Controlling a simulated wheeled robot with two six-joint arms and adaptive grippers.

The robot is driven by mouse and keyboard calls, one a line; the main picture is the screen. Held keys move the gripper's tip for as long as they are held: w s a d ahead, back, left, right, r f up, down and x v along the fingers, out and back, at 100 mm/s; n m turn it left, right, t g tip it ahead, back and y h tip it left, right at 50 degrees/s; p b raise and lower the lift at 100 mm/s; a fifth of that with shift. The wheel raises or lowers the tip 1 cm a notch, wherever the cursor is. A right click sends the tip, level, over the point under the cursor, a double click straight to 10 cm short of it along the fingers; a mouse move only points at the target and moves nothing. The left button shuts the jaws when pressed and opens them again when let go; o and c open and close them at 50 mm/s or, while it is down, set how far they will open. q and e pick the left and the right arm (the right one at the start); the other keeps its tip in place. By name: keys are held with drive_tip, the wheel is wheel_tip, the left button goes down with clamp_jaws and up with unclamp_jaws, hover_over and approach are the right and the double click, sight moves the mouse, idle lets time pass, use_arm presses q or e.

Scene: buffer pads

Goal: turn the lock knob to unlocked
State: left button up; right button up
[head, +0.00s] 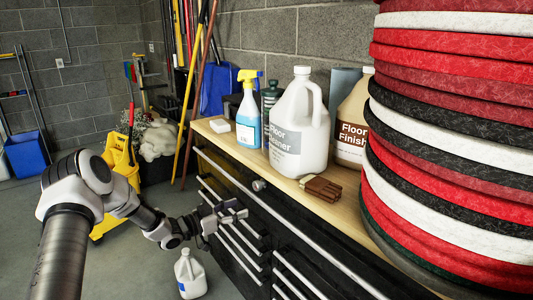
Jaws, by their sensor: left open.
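A small round grey lock knob (259,185) sits on the upper front of the black tool cabinet (290,238), just below the wooden top. Its turn position is too small to tell. My left gripper (238,210) is in front of the cabinet's drawers, a little below and to the left of the knob. It is open and apart from the knob, and nothing shows between its fingers. My right gripper is not in view.
On the wooden top (345,208) stand a spray bottle (248,120), a floor cleaner jug (300,130), a floor finish jug (352,125) and a brown brush (321,189). Stacked pads (450,130) fill the right. A white jug (190,275) stands on the floor below my left arm.

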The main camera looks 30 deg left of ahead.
use_arm(q)
drive_tip(key=p, duration=0.2)
approach(255, 185)
drive_tip(key=w, duration=0.1)
drive_tip(key=shift+t, duration=0.3)
drive_tip(key=x, duration=0.3)
drive_tip(key=b+x, duration=0.1)
drive_tip(key=x, duration=0.4)
drive_tip(key=shift+w+d+f, duration=0.2)
drive_tip(key=shift+d+f, duration=0.1)
drive_tip(key=shift+f, duration=0.1)
clamp_jaws()
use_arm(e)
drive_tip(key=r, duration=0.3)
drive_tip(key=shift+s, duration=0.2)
